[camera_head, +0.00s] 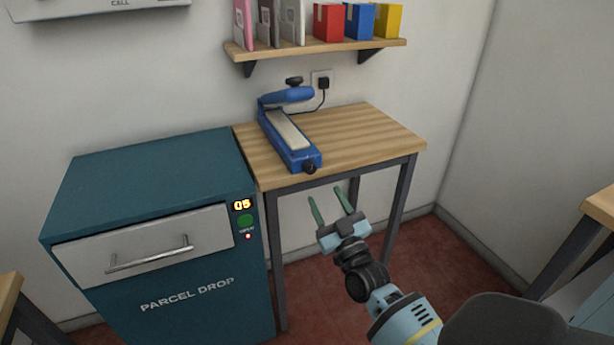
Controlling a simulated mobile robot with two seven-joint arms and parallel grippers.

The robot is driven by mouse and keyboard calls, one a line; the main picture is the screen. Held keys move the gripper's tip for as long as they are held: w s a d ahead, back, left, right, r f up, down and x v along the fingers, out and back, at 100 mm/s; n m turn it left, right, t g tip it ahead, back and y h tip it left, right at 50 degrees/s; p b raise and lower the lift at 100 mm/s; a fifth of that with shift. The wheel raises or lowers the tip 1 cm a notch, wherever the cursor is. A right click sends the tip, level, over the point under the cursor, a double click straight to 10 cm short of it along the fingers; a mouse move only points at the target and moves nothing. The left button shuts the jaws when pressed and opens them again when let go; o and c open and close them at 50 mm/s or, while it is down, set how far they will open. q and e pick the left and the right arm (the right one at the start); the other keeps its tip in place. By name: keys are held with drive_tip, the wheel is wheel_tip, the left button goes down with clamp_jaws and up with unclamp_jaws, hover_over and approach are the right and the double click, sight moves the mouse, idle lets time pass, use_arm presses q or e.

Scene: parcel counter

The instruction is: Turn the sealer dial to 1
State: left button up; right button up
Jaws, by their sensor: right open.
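The blue impulse sealer (286,130) stands on the small wooden table (365,132), its long body pointing toward me. A dark round dial (309,168) is on its near end; the number it is set to is too small to read. A black knob tops its blue arm at the far end. My right gripper (331,201) is open and empty, its two green fingers apart. In the picture it is below and slightly right of the dial, in front of the table edge and not touching the sealer. My left gripper is out of view.
A teal parcel drop cabinet (150,185) with a drawer handle and lit display stands directly left of the table. A wall shelf (320,52) with folders and coloured boxes hangs above. The table's right part is clear. Another table edge (590,222) is at right.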

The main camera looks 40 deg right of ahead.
sight(312, 172)
drive_tip(key=x, duration=0.6)
drive_tip(key=shift+w, duration=0.25)
drive_tip(key=shift+w+d+r, duration=0.2)
drive_tip(key=shift+w+r, duration=0.05)
drive_tip(key=shift+w, duration=0.35)
drive_tip(key=shift+c, duration=0.3)
drive_tip(key=c, duration=0.9)
